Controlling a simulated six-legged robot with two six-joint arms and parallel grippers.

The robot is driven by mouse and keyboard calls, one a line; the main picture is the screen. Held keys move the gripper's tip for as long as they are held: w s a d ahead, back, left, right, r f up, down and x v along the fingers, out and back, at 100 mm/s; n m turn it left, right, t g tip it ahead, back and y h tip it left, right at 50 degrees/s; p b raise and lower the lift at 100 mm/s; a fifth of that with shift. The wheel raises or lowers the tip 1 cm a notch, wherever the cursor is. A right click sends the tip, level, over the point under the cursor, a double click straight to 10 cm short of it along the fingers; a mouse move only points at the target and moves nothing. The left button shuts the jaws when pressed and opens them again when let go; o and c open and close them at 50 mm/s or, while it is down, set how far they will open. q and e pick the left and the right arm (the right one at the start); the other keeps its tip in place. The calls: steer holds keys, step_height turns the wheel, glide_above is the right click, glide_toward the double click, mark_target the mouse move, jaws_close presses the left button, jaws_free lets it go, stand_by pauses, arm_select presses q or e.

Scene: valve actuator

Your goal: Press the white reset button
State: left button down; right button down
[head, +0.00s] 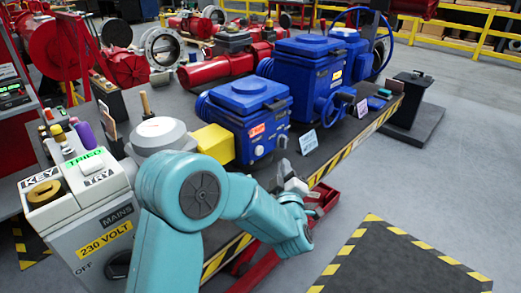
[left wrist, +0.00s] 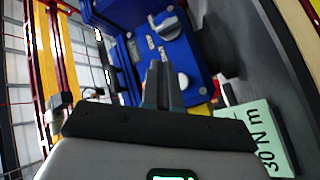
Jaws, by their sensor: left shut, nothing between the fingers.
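The nearest blue valve actuator (head: 246,112) stands on the dark bench, with a grey knob on its front face. In the left wrist view the blue face (left wrist: 186,55) fills the upper middle, with a grey knob (left wrist: 166,26) and small printed labels. A small round whitish button (left wrist: 183,81) shows just right of my fingertips; I cannot tell for sure that it is the reset button. My left gripper (head: 287,169) is in front of this actuator's face. In the left wrist view its fingers (left wrist: 160,68) are shut and empty, pointing at the face. Contact cannot be told. My right gripper is not in view.
A card reading 30 N m (left wrist: 265,128) stands beside the actuator. More blue actuators (head: 310,65) stand behind it on the bench. A grey mains box (head: 103,222) is at the lower left. A red frame (head: 322,199) lies below the bench edge.

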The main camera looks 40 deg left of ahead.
mark_target(259, 151)
arm_select(q)
steer(key=a, duration=0.3)
steer(key=shift+w+a+f, duration=0.1)
steer(key=shift+w+a, duration=0.05)
steer(key=shift+a, duration=0.15)
steer(key=shift+a+b, duration=0.3)
steer(key=shift+a, duration=0.45)
stand_by(1.2)
steer(key=shift+w+a+b, duration=0.1)
steer(key=shift+a+b, duration=0.25)
steer(key=shift+b, duration=0.15)
